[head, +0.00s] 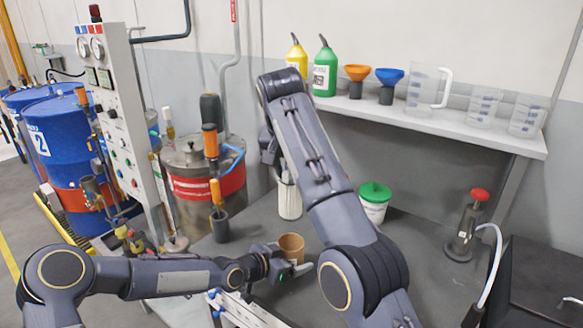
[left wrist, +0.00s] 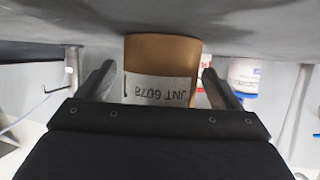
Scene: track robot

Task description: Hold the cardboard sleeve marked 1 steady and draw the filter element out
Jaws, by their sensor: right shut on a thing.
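The cardboard sleeve (head: 291,247) is a short brown cylinder standing on the grey bench. In the left wrist view the sleeve (left wrist: 160,55) shows a white label with upside-down print reading JNT 6078; I cannot make out a clear 1. My left gripper (head: 292,268) is open with one finger on each side of the sleeve, a small gap showing at both sides in the wrist view (left wrist: 160,78). My right gripper (head: 287,178) is shut on the white, ribbed filter element (head: 289,202), held upright. The element's lower end shows clear of the sleeve. My right arm partly hides its jaws.
A white tub with a green lid (head: 374,203) stands right of the sleeve, partly behind my right arm. A red-topped pump (head: 467,225) is farther right. A steel drum (head: 203,185) and gauge panel (head: 115,110) stand left. A shelf (head: 440,122) holds bottles, funnels and jugs.

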